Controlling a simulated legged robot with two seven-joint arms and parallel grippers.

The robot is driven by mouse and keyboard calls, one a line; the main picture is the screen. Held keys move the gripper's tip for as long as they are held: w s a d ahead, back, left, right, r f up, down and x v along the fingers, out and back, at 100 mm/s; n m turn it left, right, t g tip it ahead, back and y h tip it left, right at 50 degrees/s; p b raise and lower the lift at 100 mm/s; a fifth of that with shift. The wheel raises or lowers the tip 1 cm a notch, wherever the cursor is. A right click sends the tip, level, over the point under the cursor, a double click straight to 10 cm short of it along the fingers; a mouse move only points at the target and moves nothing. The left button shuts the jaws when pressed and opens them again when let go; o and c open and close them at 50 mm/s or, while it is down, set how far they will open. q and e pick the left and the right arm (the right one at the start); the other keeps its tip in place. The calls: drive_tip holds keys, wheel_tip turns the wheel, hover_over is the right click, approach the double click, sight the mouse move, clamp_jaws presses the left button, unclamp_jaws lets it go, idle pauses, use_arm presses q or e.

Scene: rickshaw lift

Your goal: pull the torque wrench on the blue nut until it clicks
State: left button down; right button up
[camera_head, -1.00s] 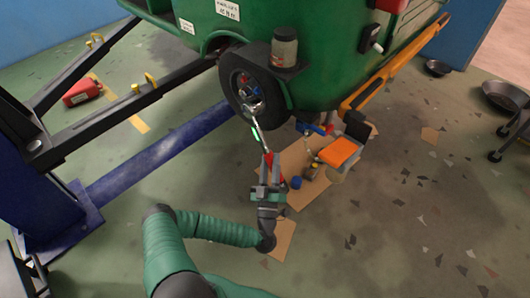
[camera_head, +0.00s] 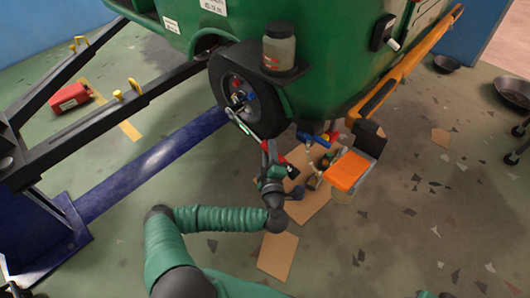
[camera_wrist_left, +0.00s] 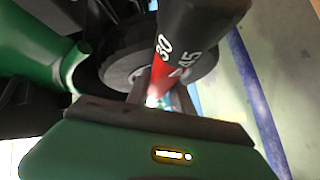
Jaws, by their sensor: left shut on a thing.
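The torque wrench (camera_head: 246,129) runs from the hub of the black wheel (camera_head: 278,104) down and right to my left gripper (camera_head: 268,163). Its head sits at the wheel's nuts. Small blue and red spots show on the hub, but I cannot tell which nut the head covers. My left gripper is shut on the wrench's handle. In the left wrist view the red and black handle (camera_wrist_left: 170,58) with white numbers stands between the jaws (camera_wrist_left: 157,100), with the wheel (camera_wrist_left: 118,48) behind it. My right gripper is not in view.
The green rickshaw body (camera_head: 325,65) hangs over the wheel, with a jar (camera_head: 279,48) on its ledge. A blue beam (camera_head: 150,160) lies at left under black lift arms (camera_head: 95,128).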

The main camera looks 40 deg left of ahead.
use_arm(q)
drive_tip(key=w+a, duration=0.1)
drive_tip(key=w+a+f, duration=0.1)
drive_tip(key=shift+a+f+b, duration=0.15)
drive_tip(key=shift+a+b, duration=0.15)
drive_tip(key=shift+a, duration=0.1)
drive_tip(key=w, duration=0.1)
drive_tip(key=w+d, duration=0.1)
drive_tip(key=w+r, duration=0.1)
drive_tip(key=shift+d+p, duration=0.25)
drive_tip(key=shift+p, duration=0.05)
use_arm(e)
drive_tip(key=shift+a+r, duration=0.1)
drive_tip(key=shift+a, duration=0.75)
use_arm(q)
drive_tip(key=shift+a+f, duration=0.1)
drive_tip(key=shift+f, duration=0.05)
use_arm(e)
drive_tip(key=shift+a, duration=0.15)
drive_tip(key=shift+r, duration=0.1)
